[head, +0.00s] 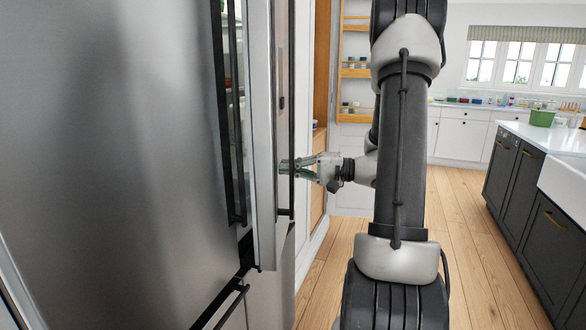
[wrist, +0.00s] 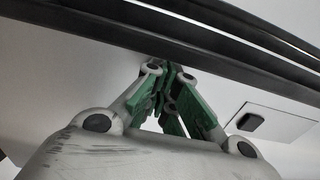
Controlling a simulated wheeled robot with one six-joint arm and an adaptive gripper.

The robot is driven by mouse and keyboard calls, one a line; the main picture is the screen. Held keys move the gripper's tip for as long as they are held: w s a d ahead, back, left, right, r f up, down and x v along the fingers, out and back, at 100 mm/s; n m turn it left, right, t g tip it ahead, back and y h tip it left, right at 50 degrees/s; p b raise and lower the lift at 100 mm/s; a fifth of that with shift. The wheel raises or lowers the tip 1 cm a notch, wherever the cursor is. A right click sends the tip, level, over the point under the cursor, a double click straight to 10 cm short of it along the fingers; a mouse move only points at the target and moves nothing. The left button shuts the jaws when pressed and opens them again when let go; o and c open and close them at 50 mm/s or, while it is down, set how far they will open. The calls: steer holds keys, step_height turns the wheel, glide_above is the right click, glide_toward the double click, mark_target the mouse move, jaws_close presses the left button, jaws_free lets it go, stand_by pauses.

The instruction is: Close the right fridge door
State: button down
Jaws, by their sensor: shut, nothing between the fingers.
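The right fridge door (head: 262,130) stands open, seen nearly edge-on in the head view. Its dark vertical handle (head: 292,95) runs down its outer face; long dark bars (wrist: 215,40) cross the top of the wrist view. The left fridge door (head: 110,150) is a broad steel panel on the left. My gripper (head: 285,167) is at the outer side of the right door, its fingertips at the handle. In the wrist view its green fingers (wrist: 168,78) are together with nothing between them, tips close to the bars. Whether they touch is unclear.
A lower drawer handle (head: 222,305) juts out below the doors. Wooden shelves (head: 355,72) stand behind the door. A dark island (head: 525,185) with a white top is on the right. The wooden floor (head: 465,250) between is clear.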

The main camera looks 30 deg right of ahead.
mark_target(255, 166)
steer(key=w+a, duration=0.2)
steer(key=w+a+m+t+h, duration=0.1)
steer(key=w+a, duration=0.1)
steer(key=a, duration=0.1)
steer(key=w+a+t, duration=0.1)
steer(key=a, duration=0.1)
steer(key=shift+w+a+m+h, duration=0.2)
steer(key=shift+w+m+h, duration=0.1)
steer(key=shift+w, duration=0.1)
steer(key=shift+w+a+r, duration=0.1)
steer(key=shift+w+a, duration=0.1)
steer(key=shift+r, duration=0.1)
